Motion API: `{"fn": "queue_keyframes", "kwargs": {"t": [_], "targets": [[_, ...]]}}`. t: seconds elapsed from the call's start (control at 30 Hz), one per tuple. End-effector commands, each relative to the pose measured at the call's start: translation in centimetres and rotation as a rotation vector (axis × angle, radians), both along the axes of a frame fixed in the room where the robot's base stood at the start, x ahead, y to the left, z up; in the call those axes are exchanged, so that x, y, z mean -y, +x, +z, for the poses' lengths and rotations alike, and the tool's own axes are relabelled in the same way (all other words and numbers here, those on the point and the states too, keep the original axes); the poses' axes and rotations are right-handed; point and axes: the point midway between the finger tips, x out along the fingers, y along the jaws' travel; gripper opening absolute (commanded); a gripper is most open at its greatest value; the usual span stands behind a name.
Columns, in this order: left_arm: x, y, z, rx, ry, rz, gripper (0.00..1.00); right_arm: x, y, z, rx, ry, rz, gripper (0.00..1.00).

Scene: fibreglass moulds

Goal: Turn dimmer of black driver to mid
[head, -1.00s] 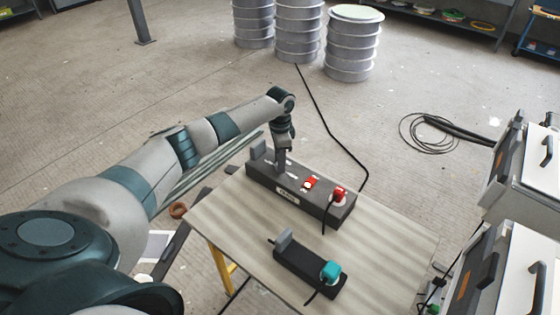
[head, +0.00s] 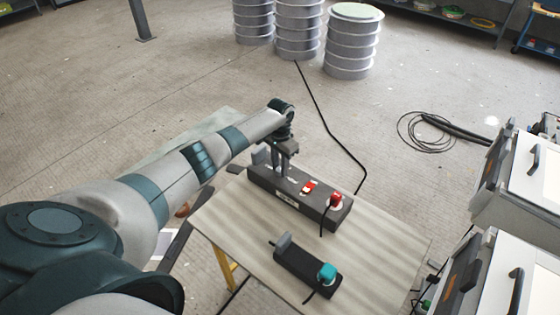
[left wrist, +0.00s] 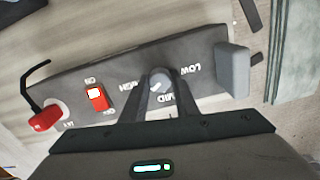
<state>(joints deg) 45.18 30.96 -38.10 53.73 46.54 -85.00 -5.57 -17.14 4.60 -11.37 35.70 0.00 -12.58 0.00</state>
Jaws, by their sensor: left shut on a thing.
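The black driver (head: 290,196) is a long dark box on the table. In the left wrist view the driver (left wrist: 215,52) carries a round grey dimmer (left wrist: 159,79) with white labels LOW, MID and HIGH around it, seen upside down. My left gripper (head: 281,174) points down over the driver's left part. In the left wrist view its two fingers (left wrist: 158,88) are shut on the dimmer, one on each side. The fingers partly cover the dimmer, and I cannot clearly tell which label its mark points at. My right gripper does not show.
The driver has a red rocker switch (head: 309,187), a red plug (head: 336,199) with a black cable, and a grey end block (left wrist: 233,70). A smaller dark box (head: 296,263) with a teal plug (head: 327,272) sits nearer on the table (head: 385,240). White cabinets stand at right.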

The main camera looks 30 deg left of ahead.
Motion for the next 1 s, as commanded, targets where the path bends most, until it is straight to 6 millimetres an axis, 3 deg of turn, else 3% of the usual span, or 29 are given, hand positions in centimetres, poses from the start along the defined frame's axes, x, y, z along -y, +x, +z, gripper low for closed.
{"fn": "queue_keyframes", "kwargs": {"t": [0.03, 0.4, 1.0], "targets": [[0.1, 0.0, 0.5, -0.001, -0.003, 0.046, 0.05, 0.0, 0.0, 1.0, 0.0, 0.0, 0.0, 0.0], [0.2, 0.0, 0.4, -0.001, -0.003, 0.397, 0.05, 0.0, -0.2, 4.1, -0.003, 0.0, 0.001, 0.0], [0.1, 0.1, 0.2, 0.001, -0.001, 0.906, 0.05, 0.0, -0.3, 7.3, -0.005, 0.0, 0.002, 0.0]]}}
